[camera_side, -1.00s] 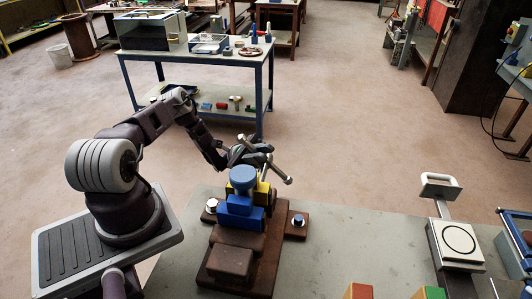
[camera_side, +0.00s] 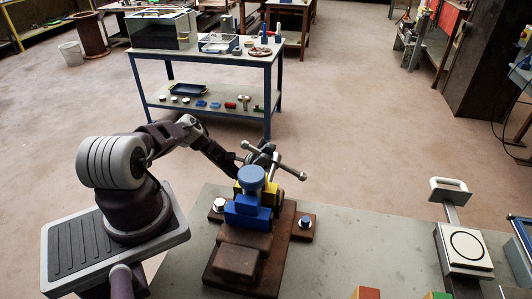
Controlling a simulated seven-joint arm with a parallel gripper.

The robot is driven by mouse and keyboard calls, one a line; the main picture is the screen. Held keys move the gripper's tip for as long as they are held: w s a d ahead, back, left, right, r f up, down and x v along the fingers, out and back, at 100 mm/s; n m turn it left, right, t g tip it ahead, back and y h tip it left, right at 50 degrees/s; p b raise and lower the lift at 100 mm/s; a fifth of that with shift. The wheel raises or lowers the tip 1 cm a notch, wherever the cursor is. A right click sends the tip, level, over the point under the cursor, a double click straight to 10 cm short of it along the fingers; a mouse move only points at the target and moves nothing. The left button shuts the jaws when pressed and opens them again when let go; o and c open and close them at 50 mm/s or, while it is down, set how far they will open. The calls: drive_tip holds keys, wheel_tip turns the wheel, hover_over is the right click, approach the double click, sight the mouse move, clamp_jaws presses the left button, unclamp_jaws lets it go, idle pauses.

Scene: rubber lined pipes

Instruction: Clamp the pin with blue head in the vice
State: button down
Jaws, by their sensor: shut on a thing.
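The pin with blue head (camera_side: 251,175) stands upright over the jaws. Its shank and any gap to the jaws are hidden. The vice's metal handle bar (camera_side: 290,170) slants behind the pin, with a round knob at each end. My gripper (camera_side: 262,156) is behind the vice at the handle bar, shut on it as far as I can see. Its fingertips are partly hidden.
A white device with a handle (camera_side: 464,247) stands at the right of the bench (camera_side: 380,245). Coloured blocks (camera_side: 366,292) lie at the front edge. Open floor separates the bench from a blue-framed table (camera_side: 205,58).

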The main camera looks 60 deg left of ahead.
drive_tip(key=shift+w+d+f+n+t, duration=0.2)
drive_tip(key=shift+d+f+n+t, duration=0.1)
drive_tip(key=shift+d+t, duration=0.15)
drive_tip(key=c, duration=1)
unclamp_jaws()
drive_tip(key=shift+r, duration=0.1)
drive_tip(key=shift+c, duration=0.2)
wheel_tip(320, 180, up, 10)
drive_tip(key=shift+s+a+r+m+g, duration=0.2)
drive_tip(key=shift+s+a+m+g, duration=0.1)
drive_tip(key=shift+m+g, duration=0.15)
drive_tip(key=shift+c, duration=0.4)
